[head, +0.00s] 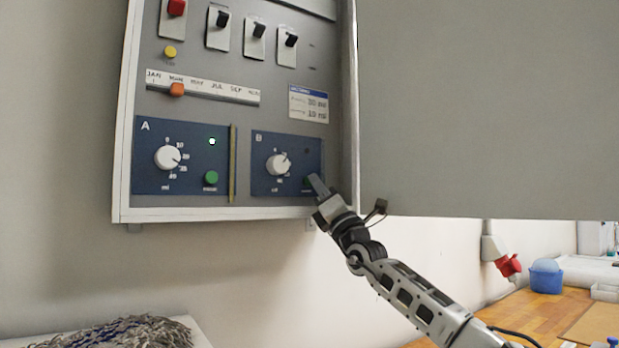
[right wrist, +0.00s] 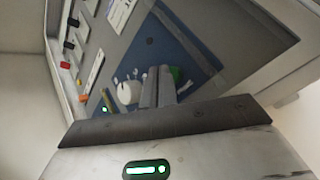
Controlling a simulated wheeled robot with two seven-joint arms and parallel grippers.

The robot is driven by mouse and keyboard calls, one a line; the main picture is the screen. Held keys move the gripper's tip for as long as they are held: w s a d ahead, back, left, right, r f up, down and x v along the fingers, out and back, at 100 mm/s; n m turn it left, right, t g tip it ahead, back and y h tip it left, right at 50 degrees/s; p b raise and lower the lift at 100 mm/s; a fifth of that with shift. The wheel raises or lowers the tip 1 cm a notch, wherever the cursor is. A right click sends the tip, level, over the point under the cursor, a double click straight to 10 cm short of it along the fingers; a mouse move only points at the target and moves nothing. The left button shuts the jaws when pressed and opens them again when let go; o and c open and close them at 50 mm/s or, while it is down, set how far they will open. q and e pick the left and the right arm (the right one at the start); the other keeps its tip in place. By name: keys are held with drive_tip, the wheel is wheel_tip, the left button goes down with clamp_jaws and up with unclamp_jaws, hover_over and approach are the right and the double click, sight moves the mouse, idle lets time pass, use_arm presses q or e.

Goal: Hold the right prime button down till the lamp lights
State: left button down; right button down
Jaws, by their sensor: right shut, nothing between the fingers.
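Panel B (head: 286,166) is the right blue panel in the grey cabinet. Its green prime button (head: 308,181) is partly hidden behind my right gripper (head: 317,184); a green edge of the button shows in the right wrist view (right wrist: 175,72), behind the fingers. My right gripper is shut and empty, its tips at the button; I cannot tell whether they press it. Panel B's lamp (head: 307,151) is dark, also in the right wrist view (right wrist: 150,41). Panel B's white dial (head: 278,165) is left of the button. My left gripper is not in view.
Panel A (head: 150,180) has a lit lamp (head: 212,141) and its own green button (head: 211,178). Switches (head: 254,40) and an orange slider (head: 177,89) are above. The open cabinet door (head: 480,110) stands right, above my right arm. A grey mop-like bundle (head: 130,332) lies below left.

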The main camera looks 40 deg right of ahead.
idle(0.3)
drive_tip(key=shift+w+p, duration=0.4)
drive_tip(key=shift+p, duration=0.35)
idle(0.5)
drive_tip(key=shift+s+d+r+p, duration=0.1)
drive_tip(key=shift+r+p, duration=0.15)
drive_tip(key=shift+p, duration=0.15)
idle(0.3)
drive_tip(key=shift+s+r, duration=0.1)
drive_tip(key=shift+r, duration=0.15)
idle(0.8)
drive_tip(key=shift+s+f+b, duration=0.4)
drive_tip(key=shift+f+b, duration=0.05)
drive_tip(key=shift+b, duration=0.65)
